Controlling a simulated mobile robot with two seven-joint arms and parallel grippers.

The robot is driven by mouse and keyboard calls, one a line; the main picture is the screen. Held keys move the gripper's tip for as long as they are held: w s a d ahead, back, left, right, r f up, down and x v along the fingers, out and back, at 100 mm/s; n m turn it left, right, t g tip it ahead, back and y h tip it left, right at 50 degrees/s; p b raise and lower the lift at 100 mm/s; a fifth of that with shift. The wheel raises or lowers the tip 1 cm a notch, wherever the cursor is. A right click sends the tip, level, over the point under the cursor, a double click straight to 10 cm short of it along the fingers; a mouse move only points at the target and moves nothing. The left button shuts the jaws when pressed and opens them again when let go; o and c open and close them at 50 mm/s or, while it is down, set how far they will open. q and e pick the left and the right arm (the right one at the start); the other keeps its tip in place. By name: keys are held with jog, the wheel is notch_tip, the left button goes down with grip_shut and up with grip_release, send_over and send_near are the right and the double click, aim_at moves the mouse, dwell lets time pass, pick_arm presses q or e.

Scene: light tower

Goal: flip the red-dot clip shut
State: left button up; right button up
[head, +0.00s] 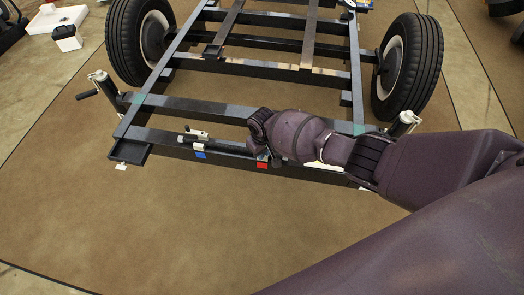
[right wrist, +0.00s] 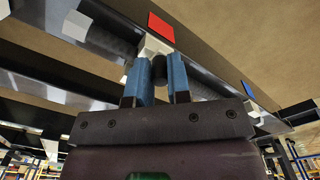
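The red mark (head: 262,165) is on the front crossbar of the black frame. It also shows in the right wrist view (right wrist: 161,27). A pale clip part (right wrist: 157,44) sits beside it, just beyond my right gripper (right wrist: 160,62). The blue fingers are apart, with a dark rounded piece between their tips; I cannot tell if they touch it. In the head view my right gripper (head: 266,152) covers most of this clip, so its angle is unclear. A dark tube (head: 208,143) lies along the crossbar. My left gripper is out of view.
A blue mark (head: 200,155) and a second pale clip (head: 197,133) are further left on the crossbar. Wheels (head: 138,45) and (head: 408,65) flank the frame. A crank jack (head: 104,85) stands at the left corner. The floor in front is clear.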

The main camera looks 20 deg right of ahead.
jog(key=o, duration=0.4)
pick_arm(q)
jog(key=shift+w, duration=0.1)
pick_arm(e)
jog(key=shift+r, duration=0.3)
notch_tip(320, 180, up, 9)
jog(key=p, duration=0.4)
jog(key=shift+w+r, duration=0.1)
jog(key=shift+r, duration=0.1)
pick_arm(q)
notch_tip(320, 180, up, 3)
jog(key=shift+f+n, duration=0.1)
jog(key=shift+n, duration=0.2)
pick_arm(e)
jog(key=shift+r, duration=0.4)
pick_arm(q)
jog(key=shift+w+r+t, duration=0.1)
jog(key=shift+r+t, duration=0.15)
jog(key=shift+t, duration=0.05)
